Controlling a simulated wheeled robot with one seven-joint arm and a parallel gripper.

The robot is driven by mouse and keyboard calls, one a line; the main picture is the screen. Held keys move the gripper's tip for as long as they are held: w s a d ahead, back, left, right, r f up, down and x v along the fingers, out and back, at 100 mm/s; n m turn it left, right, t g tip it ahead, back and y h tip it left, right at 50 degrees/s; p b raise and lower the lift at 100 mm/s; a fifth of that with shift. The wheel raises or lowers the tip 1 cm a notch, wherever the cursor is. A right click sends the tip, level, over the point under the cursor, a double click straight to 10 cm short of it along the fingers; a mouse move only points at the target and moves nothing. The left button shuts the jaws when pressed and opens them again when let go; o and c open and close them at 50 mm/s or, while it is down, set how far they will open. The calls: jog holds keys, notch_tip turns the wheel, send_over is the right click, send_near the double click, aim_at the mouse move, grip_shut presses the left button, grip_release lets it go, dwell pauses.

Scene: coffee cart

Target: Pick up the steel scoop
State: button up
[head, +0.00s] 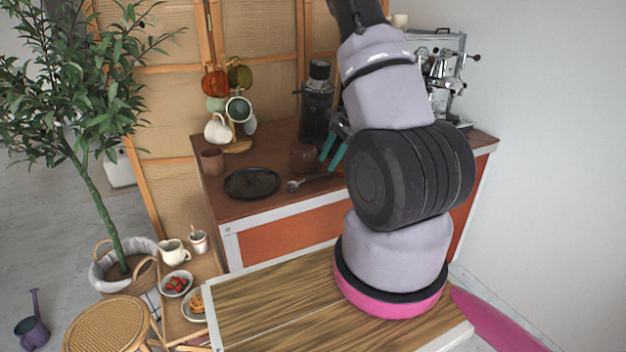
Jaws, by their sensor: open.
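The steel scoop (294,185) lies on the brown cart top near its front edge, in the head view. Its bowl points left and its thin handle runs right, toward my arm. My gripper (327,164), with teal fingers, is open and empty. In the picture its fingertips show just above the handle's right part. I cannot tell how high they are above it. My arm covers much of the gripper's body and the cart top to the right.
A dark round tray (251,183) lies left of the scoop. A brown jar (303,157) stands close behind the scoop, with a black grinder (316,103) farther back. A mug tree (236,139) and a brown cup (212,161) stand at the left. An espresso machine (447,75) stands at the right.

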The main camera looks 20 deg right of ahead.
aim_at(322, 173)
jog(key=x, duration=0.5)
jog(key=shift+w+f, duration=0.1)
jog(key=shift+w, duration=0.05)
jog(key=shift+c, duration=0.2)
grip_shut()
notch_tip(322, 173, up, 10)
dwell(0.4)
